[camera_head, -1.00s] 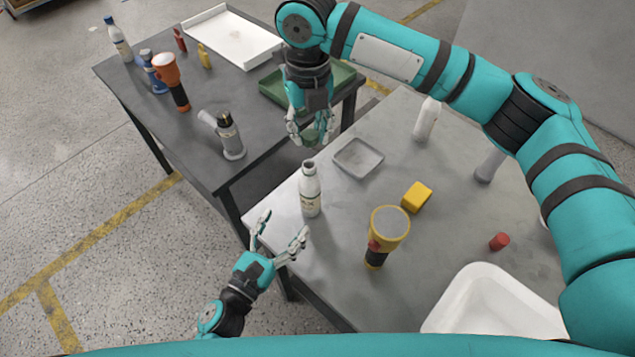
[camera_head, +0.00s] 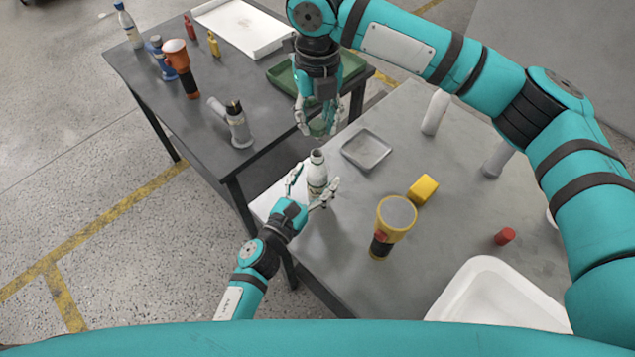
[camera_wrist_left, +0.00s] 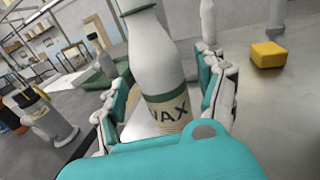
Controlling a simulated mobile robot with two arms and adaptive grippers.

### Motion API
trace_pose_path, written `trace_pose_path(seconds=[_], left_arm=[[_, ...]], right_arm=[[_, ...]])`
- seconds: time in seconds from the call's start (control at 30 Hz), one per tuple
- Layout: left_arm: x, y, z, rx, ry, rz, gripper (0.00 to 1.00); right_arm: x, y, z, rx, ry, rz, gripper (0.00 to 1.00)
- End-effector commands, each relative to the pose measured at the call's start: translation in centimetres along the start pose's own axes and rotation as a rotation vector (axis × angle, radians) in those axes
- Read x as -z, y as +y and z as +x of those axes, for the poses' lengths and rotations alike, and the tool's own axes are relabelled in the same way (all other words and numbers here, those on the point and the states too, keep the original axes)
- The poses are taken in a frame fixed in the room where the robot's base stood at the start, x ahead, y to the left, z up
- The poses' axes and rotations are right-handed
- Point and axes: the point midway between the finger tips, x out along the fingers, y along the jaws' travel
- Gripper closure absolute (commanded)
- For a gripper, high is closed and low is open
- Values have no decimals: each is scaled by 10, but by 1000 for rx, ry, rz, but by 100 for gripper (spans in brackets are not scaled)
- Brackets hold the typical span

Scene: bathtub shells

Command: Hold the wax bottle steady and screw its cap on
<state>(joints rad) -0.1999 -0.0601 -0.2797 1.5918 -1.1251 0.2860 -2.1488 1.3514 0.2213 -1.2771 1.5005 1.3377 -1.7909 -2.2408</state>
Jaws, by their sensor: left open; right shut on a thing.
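The wax bottle (camera_head: 317,172) stands upright and uncapped near the left edge of the grey table. My left gripper (camera_head: 313,185) is open, with its fingers on either side of the bottle. In the left wrist view the white bottle (camera_wrist_left: 157,55), with its green bands and WAX label, rises between the spread fingers (camera_wrist_left: 163,95). My right gripper (camera_head: 318,132) points down above and slightly beyond the bottle. It is shut on the green cap (camera_head: 319,126), which is apart from the bottle's mouth and partly hidden by the fingers.
A grey tray (camera_head: 366,149) lies right of the bottle. A yellow flashlight (camera_head: 395,218), a yellow block (camera_head: 423,189) and a white bottle (camera_head: 436,112) stand farther right. A red cap (camera_head: 505,236) and a white basin (camera_head: 495,292) are near the right front. A darker table (camera_head: 200,130) is at left.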

Motion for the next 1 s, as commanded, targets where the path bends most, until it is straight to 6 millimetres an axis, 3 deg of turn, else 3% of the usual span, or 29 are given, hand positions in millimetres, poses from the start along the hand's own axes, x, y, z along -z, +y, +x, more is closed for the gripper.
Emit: trace_pose_path(seconds=[0.13, 0.47, 1.0], left_arm=[[0, 0, 10, 0, -1, 0, 27], [0, 0, 12, 1, 0, -1, 27], [0, 0, 12, 1, 0, 0, 97]], right_arm=[[0, 0, 0, 0, 0, 0, 81], [0, 0, 0, 0, 0, 0, 81], [0, 0, 0, 0, 0, 0, 81]])
